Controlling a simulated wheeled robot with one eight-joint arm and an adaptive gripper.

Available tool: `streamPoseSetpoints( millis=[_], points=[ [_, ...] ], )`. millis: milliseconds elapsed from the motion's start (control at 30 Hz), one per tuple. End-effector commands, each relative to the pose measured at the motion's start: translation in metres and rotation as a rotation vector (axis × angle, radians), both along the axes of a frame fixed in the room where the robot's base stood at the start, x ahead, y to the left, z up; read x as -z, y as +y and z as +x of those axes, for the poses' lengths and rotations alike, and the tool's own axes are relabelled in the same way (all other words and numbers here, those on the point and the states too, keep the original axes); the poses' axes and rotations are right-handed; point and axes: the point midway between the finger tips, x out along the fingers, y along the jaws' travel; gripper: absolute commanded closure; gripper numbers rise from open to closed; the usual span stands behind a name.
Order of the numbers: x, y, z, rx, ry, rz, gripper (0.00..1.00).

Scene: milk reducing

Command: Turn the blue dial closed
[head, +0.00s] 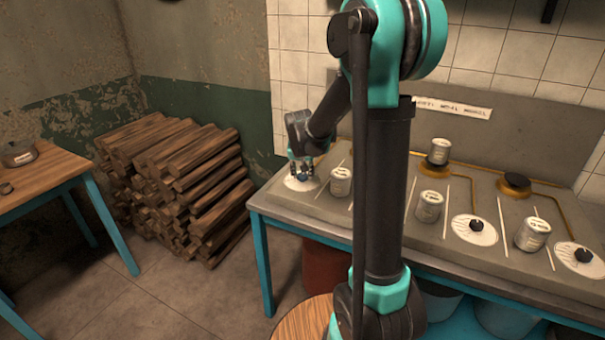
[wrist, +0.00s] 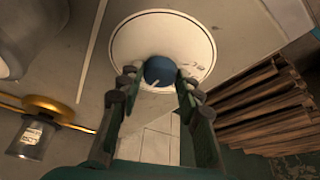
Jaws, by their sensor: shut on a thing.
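The blue dial (wrist: 160,71) sits on a round white plate (wrist: 190,30) in the wrist view. A small white mark on the dial points down and to the left there. My gripper (wrist: 160,80) has a finger on each side of the dial and is shut on it. In the head view, my gripper (head: 301,168) is over the leftmost white plate (head: 292,185) on the stove counter. Little of the blue dial (head: 303,178) shows there, as the fingers cover most of it.
A can (head: 340,182) stands just right of the blue dial's plate. Several more cans and two black dials (head: 476,225) (head: 583,255) are further right on the counter (head: 325,207). A burner (head: 515,184) lies behind. Stacked logs (head: 180,180) stand on the floor, left of the counter.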

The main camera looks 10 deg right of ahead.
Motion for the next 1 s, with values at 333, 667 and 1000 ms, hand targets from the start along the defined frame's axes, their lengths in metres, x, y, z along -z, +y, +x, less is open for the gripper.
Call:
streamPoseSetpoints(
  millis=[333,667,1000],
  points=[
    [0.0,0.0,0.0,0.002,0.0,0.001,0.64],
    [0.0,0.0,0.0,0.001,0.0,0.0,0.44],
    [-0.016,0.002,-0.006,0.0,0.0,0.0,0.44]
  ],
)
